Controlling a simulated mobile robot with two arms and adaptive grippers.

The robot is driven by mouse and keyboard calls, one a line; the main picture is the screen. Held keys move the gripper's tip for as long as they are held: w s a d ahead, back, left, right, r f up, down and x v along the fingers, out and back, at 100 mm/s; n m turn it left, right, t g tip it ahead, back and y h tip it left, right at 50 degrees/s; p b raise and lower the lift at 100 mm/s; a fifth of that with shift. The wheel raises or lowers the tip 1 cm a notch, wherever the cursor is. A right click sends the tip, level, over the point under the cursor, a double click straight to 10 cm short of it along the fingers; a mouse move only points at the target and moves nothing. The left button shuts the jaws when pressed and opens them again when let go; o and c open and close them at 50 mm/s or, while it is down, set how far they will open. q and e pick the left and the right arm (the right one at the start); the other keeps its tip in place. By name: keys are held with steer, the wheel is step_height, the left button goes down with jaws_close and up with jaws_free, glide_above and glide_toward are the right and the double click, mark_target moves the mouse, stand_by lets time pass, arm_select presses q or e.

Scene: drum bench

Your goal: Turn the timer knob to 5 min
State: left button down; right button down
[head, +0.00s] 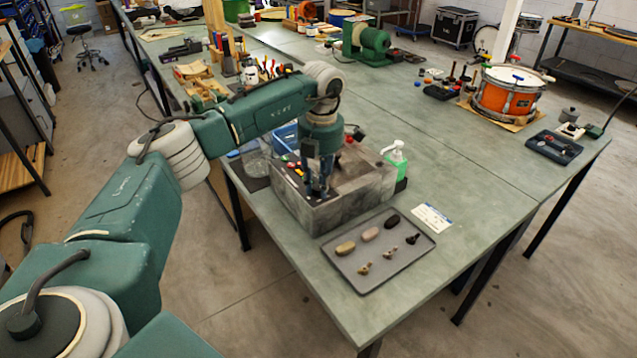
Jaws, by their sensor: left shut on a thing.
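A grey metal box (340,211) with an open basin stands near the left end of the bench. A dark control panel (291,180) with small coloured marks runs along its near left side. My left gripper (318,188) points down at this panel, with its fingers closed together on the timer knob. The fingers cover the knob, so its pointer and the setting of the dial cannot be read. My right gripper is not in view.
A grey tray (372,273) with several small parts lies in front of the box. An orange drum (507,92) stands farther right. The bench's middle is clear.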

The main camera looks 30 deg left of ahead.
mark_target(317, 189)
arm_select(q)
steer(key=m, duration=1.2)
steer(key=shift+a+m+h, duration=0.1)
steer(key=shift+m+h, duration=0.2)
steer(key=shift+m, duration=0.1)
stand_by(0.3)
steer(key=c, duration=1.5)
jaws_free()
steer(key=shift+o, duration=0.2)
step_height(317, 189, up, 12)
steer(key=shift+s, duration=0.35)
